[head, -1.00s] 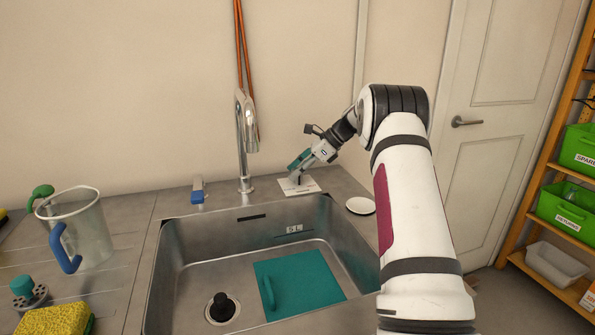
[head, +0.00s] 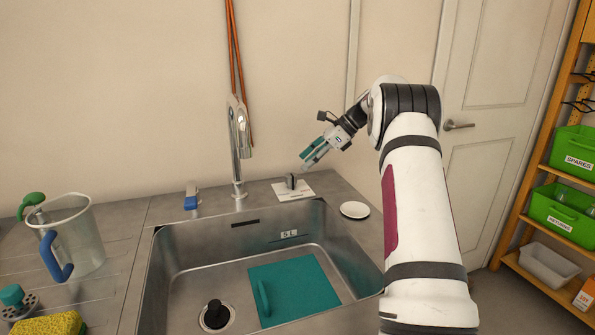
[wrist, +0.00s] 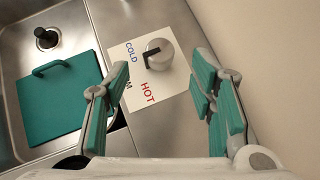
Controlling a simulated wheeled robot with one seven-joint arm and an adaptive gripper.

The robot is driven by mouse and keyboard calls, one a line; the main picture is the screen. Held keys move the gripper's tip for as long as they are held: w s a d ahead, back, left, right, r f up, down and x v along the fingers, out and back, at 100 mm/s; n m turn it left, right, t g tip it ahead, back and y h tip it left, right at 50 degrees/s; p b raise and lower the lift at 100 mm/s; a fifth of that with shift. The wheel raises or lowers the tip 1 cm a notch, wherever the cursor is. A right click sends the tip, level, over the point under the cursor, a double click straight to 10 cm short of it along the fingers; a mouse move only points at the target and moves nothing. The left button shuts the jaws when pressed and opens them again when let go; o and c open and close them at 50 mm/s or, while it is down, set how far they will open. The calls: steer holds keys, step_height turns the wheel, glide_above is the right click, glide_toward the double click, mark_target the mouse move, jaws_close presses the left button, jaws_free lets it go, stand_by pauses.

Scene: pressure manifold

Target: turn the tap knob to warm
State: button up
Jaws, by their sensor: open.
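The tap knob (head: 291,181) stands on a white label plate (head: 303,193) on the counter, right of the faucet. In the wrist view the knob (wrist: 160,54) is a round silver cap with a black mark on its left side. The plate (wrist: 170,104) reads COLD at the upper left and HOT below; a word between them is mostly hidden by my left finger, only an M showing. The mark faces left, near COLD and the hidden word; I cannot tell which exactly. My gripper (head: 309,160) is open and empty, above and right of the knob, apart from it.
The faucet (head: 238,150) rises left of the plate. The sink (head: 165,262) lies in front, holding a teal board (head: 300,290) and black plug (head: 215,314). A white disc (head: 354,210) lies right of the plate. A clear jug (head: 85,235) stands at left.

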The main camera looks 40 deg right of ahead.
steer(key=shift+v, duration=2.2)
